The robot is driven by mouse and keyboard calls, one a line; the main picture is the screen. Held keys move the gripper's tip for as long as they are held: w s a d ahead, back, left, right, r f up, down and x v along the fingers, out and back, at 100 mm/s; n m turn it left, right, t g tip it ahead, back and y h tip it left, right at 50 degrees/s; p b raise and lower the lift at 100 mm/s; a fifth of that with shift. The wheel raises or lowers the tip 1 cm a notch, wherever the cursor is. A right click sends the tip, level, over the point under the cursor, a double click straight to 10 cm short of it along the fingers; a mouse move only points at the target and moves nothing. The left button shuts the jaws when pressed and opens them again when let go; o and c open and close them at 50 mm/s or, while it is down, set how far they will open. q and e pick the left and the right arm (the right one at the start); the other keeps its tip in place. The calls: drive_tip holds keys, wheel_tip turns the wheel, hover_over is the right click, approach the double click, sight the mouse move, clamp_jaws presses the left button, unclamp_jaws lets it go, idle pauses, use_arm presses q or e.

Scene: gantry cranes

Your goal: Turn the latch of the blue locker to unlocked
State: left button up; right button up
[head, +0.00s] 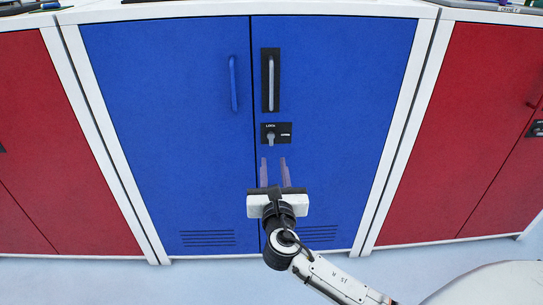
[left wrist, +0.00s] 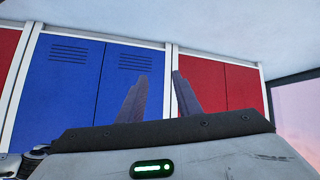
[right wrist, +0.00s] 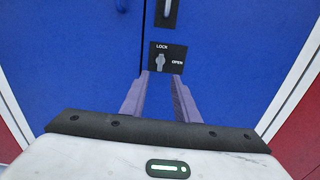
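The blue locker (head: 165,120) stands in the middle of the head view with both doors shut. Its latch (head: 270,138) is a small grey knob on a black plate marked LOCK and OPEN, on the right door below the handle. In the right wrist view the latch (right wrist: 160,62) appears upright, toward LOCK. My right gripper (head: 273,160) is just below the latch, its fingers apart with nothing between them, pointing at the plate. It also shows in the right wrist view (right wrist: 163,75). My left gripper (left wrist: 160,75) is open and empty; it is outside the head view.
Red lockers stand on the left (head: 60,150) and right (head: 485,130). A grey bar handle (head: 271,82) sits above the latch, and a blue handle (head: 233,83) is on the left door. Pale floor (head: 190,280) lies in front.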

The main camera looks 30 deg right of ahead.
sight(271, 140)
drive_tip(key=x, duration=0.3)
drive_tip(key=b+x, duration=0.1)
drive_tip(key=x, duration=0.3)
drive_tip(key=b+x, duration=0.1)
drive_tip(key=x, duration=0.2)
drive_tip(key=shift+w+d+r, duration=0.15)
drive_tip(key=shift+r, duration=0.1)
clamp_jaws()
